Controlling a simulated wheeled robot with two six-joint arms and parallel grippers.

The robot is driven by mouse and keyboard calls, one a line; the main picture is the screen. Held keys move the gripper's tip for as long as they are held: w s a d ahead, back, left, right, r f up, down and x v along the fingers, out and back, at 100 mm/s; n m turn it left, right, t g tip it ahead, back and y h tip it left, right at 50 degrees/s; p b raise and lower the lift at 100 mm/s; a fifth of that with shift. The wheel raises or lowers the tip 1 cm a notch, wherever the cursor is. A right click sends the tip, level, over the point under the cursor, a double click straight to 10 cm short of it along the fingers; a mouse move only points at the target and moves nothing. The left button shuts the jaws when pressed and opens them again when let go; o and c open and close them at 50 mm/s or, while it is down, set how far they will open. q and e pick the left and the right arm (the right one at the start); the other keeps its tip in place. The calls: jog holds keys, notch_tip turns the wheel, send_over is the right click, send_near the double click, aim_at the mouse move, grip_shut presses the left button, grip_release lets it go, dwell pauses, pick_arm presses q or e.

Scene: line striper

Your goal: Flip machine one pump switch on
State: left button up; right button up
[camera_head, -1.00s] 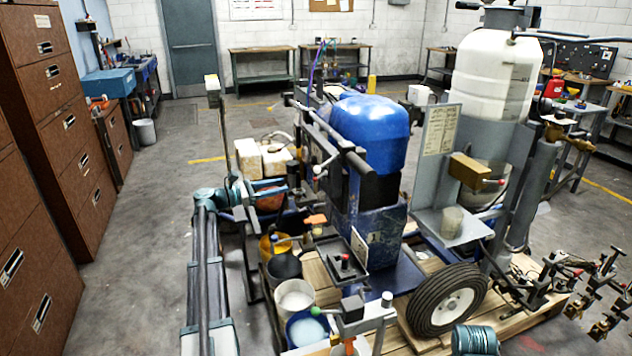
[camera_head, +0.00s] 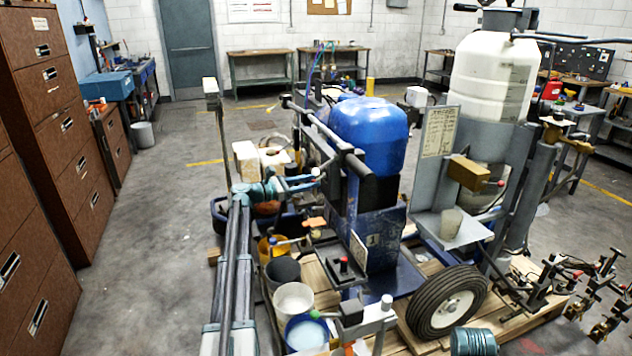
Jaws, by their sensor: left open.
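Machine one is the blue line striper (camera_head: 385,225) in the middle, with a blue tank on top and a small plate marked 1 (camera_head: 359,252) low on its front. A short lever with a pale knob (camera_head: 316,171) sticks out from its left side. A red knob (camera_head: 344,262) stands on a small dark box lower down. I cannot tell for sure which control is the pump switch. My left gripper (camera_head: 309,181) is open and empty, its fingers pointing right, close to the pale-knobbed lever. Contact cannot be made out.
Buckets (camera_head: 293,300) stand left of machine one on a wooden pallet. A wheel (camera_head: 447,302) and a white tank (camera_head: 492,82) are to the right. A brown box with a red-tipped lever (camera_head: 470,174) sits below that tank. Brown drawers (camera_head: 45,130) line the left; floor between is clear.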

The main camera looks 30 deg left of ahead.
pick_arm(q)
jog(key=shift+x, duration=1.25)
grip_shut()
